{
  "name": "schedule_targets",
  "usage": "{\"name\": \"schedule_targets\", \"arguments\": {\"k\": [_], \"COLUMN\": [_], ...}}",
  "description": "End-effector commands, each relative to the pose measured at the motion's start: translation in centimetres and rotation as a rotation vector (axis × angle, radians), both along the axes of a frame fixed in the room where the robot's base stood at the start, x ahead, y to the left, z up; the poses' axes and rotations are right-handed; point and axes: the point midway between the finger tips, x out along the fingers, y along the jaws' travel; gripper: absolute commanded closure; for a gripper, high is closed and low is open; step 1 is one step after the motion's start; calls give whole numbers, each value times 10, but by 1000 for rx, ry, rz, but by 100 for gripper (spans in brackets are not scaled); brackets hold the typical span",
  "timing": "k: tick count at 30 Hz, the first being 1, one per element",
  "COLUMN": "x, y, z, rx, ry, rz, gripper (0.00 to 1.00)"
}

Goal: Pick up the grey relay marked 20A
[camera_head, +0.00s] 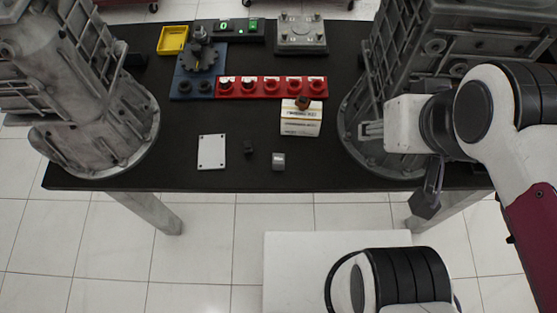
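A small grey block (278,161), likely the grey relay, stands near the front edge of the black table. It has a pale patch on its face, but its marking is too small to read. A smaller black block (248,148) sits just left of it. My gripper (428,200) is at the right, beside the base of the right engine and well away from the grey block. Its dark fingertip part hangs over the table's front edge. The view does not show the finger gap clearly. Nothing is seen held.
Grey engines (85,120) (395,60) stand at both sides of the table (180,175). A white plate (211,152) lies left of the blocks. A white box (301,121) with a brown-topped part stands behind the grey block. A red strip (233,92) lies further back.

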Motion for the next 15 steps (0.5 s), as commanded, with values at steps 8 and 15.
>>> {"name": "schedule_targets", "arguments": {"k": [8, 15], "x": [1, 7], "y": [7, 22], "z": [-6, -28], "rx": [0, -6], "ry": [29, 129], "rz": [32, 93], "gripper": [58, 58]}}
